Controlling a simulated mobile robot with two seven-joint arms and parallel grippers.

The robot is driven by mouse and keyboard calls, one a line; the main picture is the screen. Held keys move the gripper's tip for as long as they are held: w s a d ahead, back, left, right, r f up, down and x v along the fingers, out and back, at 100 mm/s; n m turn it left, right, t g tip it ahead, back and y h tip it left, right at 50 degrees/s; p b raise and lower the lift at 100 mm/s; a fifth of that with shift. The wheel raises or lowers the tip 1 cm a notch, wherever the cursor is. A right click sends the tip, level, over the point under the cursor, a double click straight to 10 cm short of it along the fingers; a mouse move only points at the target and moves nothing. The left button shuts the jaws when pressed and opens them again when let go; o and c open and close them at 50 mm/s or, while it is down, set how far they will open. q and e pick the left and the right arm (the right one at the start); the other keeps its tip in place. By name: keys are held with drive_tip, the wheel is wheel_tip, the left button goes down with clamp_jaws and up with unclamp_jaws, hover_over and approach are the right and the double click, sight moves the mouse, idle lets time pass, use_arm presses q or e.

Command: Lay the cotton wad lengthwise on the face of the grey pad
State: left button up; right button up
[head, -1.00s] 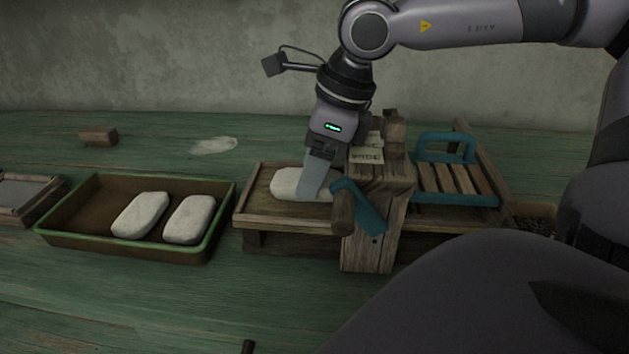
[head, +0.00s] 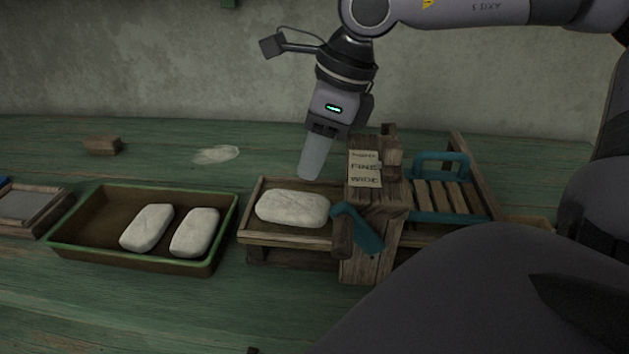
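A white, rounded cotton wad (head: 293,208) lies flat on the wooden bed at the left end of the bench device, its long side running left to right. Two more white wads, a left one (head: 147,228) and a right one (head: 195,232), lie in the green-rimmed tray (head: 225,236). A flat grey panel (head: 22,206), which may be the grey pad, sits in a wooden frame at the far left. My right gripper (head: 313,165) points down just behind and above the wad on the bed, apart from it. Its fingers overlap edge-on, so the opening is hidden. My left gripper is not in view.
A wooden post with a paper label (head: 364,168) and a teal lever (head: 360,232) stands right of the wad. A teal-handled slatted piece (head: 442,190) lies beyond it. A wooden block (head: 102,145) and a pale patch (head: 216,154) are at the back left.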

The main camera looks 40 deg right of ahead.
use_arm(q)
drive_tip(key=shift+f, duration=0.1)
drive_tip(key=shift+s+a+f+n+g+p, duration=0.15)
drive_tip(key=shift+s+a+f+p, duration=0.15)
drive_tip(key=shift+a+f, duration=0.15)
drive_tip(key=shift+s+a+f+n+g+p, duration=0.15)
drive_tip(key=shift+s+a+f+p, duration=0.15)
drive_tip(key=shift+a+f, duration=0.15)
use_arm(e)
drive_tip(key=v, duration=0.7)
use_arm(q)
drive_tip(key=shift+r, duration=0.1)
use_arm(e)
drive_tip(key=shift+r, duration=0.15)
